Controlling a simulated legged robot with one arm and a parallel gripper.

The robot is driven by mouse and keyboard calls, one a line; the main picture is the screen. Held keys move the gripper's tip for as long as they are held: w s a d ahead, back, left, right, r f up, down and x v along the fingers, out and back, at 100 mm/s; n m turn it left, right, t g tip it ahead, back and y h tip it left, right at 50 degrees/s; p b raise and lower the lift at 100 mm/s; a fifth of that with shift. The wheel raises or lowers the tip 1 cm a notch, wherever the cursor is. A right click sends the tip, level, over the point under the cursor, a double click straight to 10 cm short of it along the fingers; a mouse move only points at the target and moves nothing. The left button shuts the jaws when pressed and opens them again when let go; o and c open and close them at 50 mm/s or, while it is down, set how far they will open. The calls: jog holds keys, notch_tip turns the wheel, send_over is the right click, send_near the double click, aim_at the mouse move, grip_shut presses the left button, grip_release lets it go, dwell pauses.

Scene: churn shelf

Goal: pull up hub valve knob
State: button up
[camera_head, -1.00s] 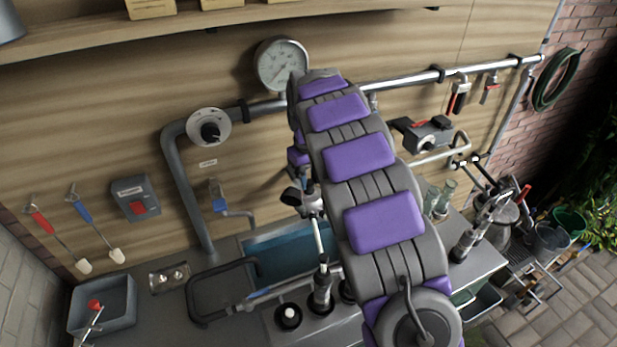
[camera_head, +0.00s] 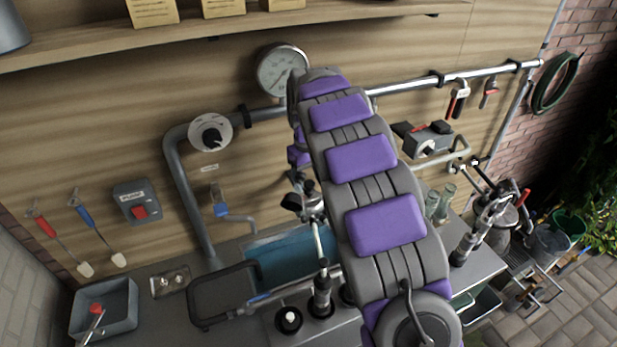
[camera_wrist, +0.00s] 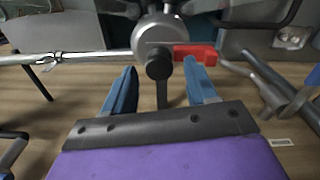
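The hub valve (camera_wrist: 150,38) is a round grey metal body at the top middle of the wrist view, with pipe to its left and a red lever (camera_wrist: 197,53) at its right. A black knob (camera_wrist: 158,64) stands out from it toward me on a dark stem. My gripper (camera_wrist: 160,74) is open, with one blue finger on each side of the knob. I cannot tell whether either finger touches it. In the head view, the metal valve (camera_head: 312,204) is partly visible left of my arm. My arm hides most of the gripper there.
A blue basin (camera_head: 285,262) and a bench with upright fittings (camera_head: 322,290) lie below. A pressure gauge (camera_head: 282,70) and a grey wall pipe (camera_head: 185,185) are behind.

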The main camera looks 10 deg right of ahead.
aim_at(309, 183)
notch_tip(309, 183, up, 7)
jog(key=shift+w+a+r, duration=0.1)
jog(key=shift+r, duration=0.05)
dwell(0.6)
dwell(0.4)
